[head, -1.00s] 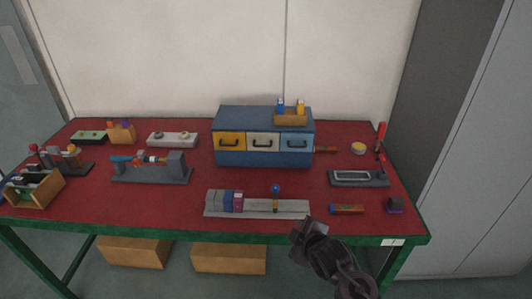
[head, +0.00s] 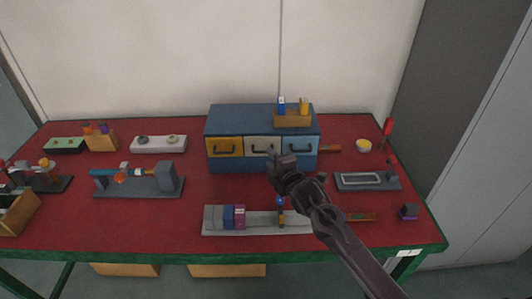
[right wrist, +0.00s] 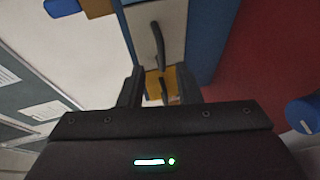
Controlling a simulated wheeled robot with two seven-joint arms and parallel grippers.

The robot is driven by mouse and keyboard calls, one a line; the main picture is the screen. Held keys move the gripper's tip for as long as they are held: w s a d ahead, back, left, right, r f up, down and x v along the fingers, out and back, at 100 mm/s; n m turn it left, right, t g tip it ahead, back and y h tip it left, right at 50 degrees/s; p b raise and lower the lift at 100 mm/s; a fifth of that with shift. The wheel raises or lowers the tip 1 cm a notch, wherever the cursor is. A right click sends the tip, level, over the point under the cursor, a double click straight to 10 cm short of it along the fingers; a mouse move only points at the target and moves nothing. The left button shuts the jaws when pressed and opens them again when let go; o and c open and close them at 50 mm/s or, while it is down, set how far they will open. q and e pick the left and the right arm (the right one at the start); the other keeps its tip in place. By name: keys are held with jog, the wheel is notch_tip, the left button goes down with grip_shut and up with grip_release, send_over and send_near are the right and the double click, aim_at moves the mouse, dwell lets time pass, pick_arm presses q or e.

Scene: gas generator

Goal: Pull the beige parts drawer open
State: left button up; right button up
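The beige drawer (head: 259,142) is the middle of three drawers in a blue cabinet (head: 232,121), and it is shut. Its dark handle (head: 262,152) shows on its front. My right gripper (head: 280,161) is in front of the cabinet, just right of that handle and apart from it. In the right wrist view, my right gripper (right wrist: 161,84) is open with nothing held. The beige drawer's handle (right wrist: 158,45) shows ahead of the fingers, and the yellow drawer (right wrist: 153,77) shows between them. My left gripper is not in view.
The yellow drawer (head: 225,146) and the blue drawer (head: 295,145) flank the beige one. A small wooden box (head: 292,119) stands on the cabinet. A grey rail with blocks (head: 260,222) lies below my right arm.

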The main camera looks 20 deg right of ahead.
aim_at(254, 146)
jog(key=x, duration=0.4)
jog(key=shift+f, duration=0.1)
jog(key=shift+c, duration=0.4)
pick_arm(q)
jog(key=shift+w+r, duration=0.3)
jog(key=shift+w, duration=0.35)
pick_arm(e)
grip_shut()
